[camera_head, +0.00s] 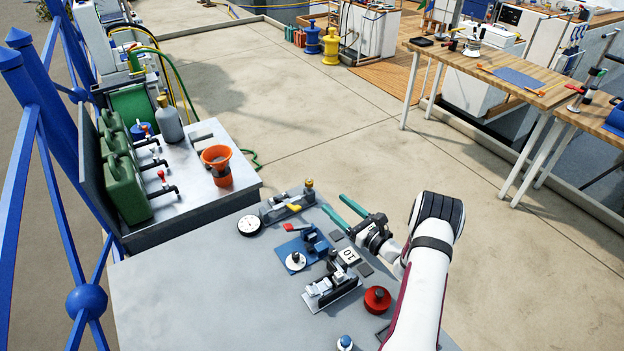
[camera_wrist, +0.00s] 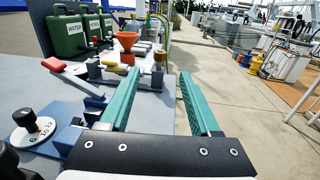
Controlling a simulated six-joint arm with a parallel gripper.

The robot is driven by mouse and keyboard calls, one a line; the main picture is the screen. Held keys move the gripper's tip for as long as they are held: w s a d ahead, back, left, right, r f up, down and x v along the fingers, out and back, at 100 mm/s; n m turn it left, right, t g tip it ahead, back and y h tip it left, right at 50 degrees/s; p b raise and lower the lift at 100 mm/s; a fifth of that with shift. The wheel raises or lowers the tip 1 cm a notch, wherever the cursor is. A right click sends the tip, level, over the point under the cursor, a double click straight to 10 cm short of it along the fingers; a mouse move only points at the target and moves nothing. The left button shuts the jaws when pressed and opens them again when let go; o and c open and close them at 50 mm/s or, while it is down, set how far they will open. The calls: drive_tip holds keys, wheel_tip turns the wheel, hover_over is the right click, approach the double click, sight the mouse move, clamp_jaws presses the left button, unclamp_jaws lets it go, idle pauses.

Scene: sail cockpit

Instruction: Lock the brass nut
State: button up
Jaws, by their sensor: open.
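A small brass-coloured piece, likely the brass nut (camera_head: 309,183), sits at the far end of a grey fixture (camera_head: 272,212) near the table's far edge. It also shows in the wrist view, where the brass piece (camera_wrist: 158,56) appears beyond and between my fingers. A yellow lever (camera_head: 294,208) lies on the same fixture. My gripper (camera_head: 339,206) has two green fingers, spread apart with nothing between them. It is to the right of the fixture, apart from the nut. In the wrist view my gripper (camera_wrist: 158,76) points toward the fixture. Whether the nut is locked cannot be told.
A blue fixture (camera_head: 290,247) with a white dial and a red lever (camera_head: 290,227) stands near my gripper. A white gauge (camera_head: 249,226), a metal clamp (camera_head: 330,286) and a red knob (camera_head: 377,299) are on the grey table (camera_head: 190,300). An orange funnel (camera_head: 216,154) stands behind. The table's left is clear.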

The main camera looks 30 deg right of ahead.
sight(312, 184)
drive_tip(key=w, duration=0.4)
drive_tip(key=w+a, duration=0.1)
drive_tip(key=w, duration=0.7)
drive_tip(key=shift+w+a, duration=0.25)
